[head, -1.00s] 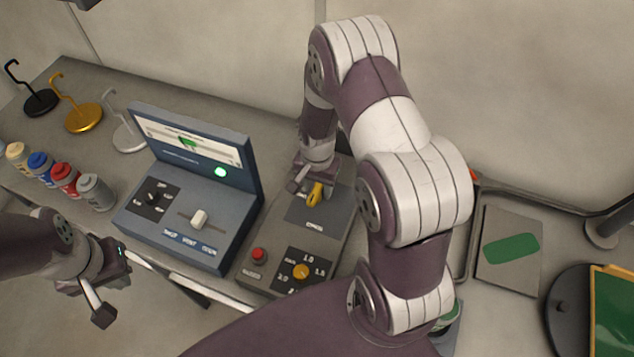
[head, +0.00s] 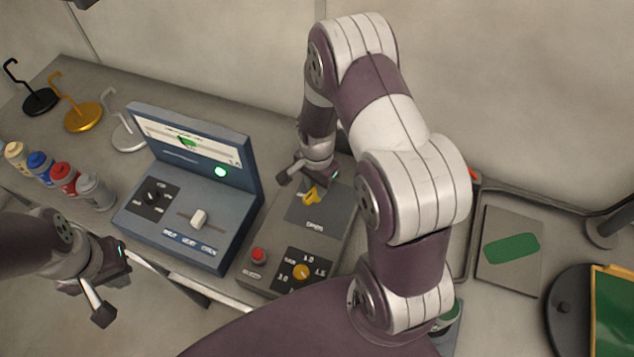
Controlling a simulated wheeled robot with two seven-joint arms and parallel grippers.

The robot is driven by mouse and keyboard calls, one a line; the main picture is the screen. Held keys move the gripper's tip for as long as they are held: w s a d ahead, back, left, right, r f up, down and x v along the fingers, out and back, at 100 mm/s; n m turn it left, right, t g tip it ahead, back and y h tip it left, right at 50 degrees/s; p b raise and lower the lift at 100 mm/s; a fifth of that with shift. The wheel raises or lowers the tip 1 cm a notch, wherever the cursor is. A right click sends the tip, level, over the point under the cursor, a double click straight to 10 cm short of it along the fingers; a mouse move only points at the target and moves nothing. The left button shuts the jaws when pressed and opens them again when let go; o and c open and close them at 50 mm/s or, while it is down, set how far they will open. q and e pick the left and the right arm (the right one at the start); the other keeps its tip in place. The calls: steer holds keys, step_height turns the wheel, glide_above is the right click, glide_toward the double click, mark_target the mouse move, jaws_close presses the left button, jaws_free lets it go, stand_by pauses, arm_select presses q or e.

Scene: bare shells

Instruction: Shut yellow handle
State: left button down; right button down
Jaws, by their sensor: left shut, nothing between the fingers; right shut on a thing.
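The yellow handle (head: 312,196) sits on the dark grey panel of the control box (head: 320,215), in the middle of the head view. My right gripper (head: 314,184) is over it, shut on the handle, and hides its upper part. How far the handle is turned is hard to tell. A small label on the panel below it seems to read "OPEN". My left gripper (head: 112,283) is shut and empty at the lower left, in front of the table edge and far from the handle.
Left of the box stands a blue console (head: 190,200) with a screen and slider. A red button (head: 258,255) and a yellow dial (head: 301,272) are on the box's front part. Several bottles (head: 62,177) and hooked stands (head: 82,115) are at the left. A grey plate (head: 510,272) lies right.

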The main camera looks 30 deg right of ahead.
steer(key=m, duration=0.7)
steer(key=shift+w+r, duration=0.15)
steer(key=m, duration=0.3)
steer(key=shift+m, duration=2)
steer(key=c, duration=1)
jaws_free()
steer(key=shift+o, duration=0.2)
